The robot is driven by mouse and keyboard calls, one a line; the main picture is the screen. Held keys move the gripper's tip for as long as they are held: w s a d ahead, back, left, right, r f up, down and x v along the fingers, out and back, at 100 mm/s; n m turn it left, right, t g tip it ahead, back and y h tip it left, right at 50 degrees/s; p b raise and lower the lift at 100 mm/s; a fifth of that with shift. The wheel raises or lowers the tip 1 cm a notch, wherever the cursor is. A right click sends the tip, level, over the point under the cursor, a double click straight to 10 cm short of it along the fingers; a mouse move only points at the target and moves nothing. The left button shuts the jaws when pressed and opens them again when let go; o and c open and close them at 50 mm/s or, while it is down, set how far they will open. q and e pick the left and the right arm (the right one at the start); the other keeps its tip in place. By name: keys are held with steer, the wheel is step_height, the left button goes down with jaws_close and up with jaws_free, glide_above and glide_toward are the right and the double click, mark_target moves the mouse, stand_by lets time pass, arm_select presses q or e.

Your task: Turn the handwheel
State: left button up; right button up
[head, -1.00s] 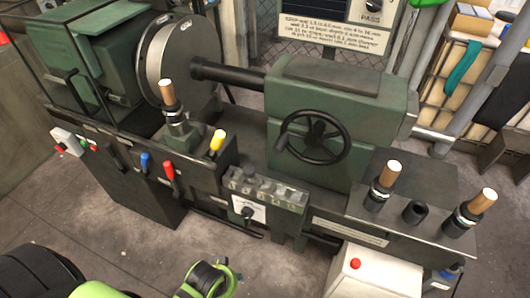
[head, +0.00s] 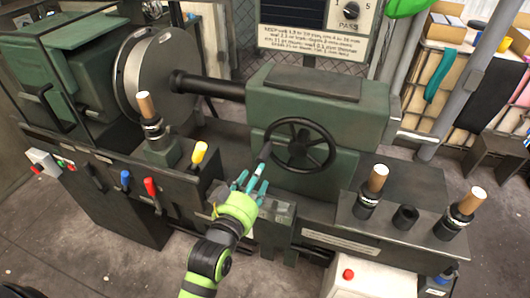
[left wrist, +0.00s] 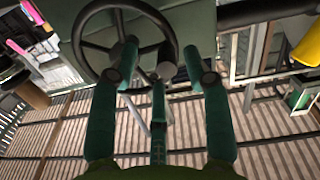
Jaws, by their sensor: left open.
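The black handwheel (head: 301,146) is on the front of the green tailstock of a lathe, with its crank handle (head: 264,152) sticking out at its left. My left gripper (head: 257,174) has teal fingers and is open, just below and in front of the handle. In the left wrist view the wheel's rim (left wrist: 80,36) is ahead, and the handle's grey end (left wrist: 165,71) shows between the spread fingers (left wrist: 160,64). I cannot tell whether any finger touches it. My right gripper is not in view.
A yellow lever (head: 199,153), a red lever (head: 150,187) and a blue lever (head: 125,177) stand left of my gripper. Wooden-topped tool holders (head: 371,187) stand at right. A white box with a red button (head: 348,274) is at lower right.

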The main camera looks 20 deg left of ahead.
mark_target(265, 153)
arm_select(q)
steer(key=shift+t, duration=0.5)
steer(key=w, duration=0.2)
steer(key=w+r, duration=0.1)
steer(key=w, duration=0.2)
steer(key=w+p, duration=0.1)
steer(key=w, duration=0.1)
steer(key=shift+w+d+r, duration=0.1)
steer(key=shift+w+r, duration=0.3)
jaws_close()
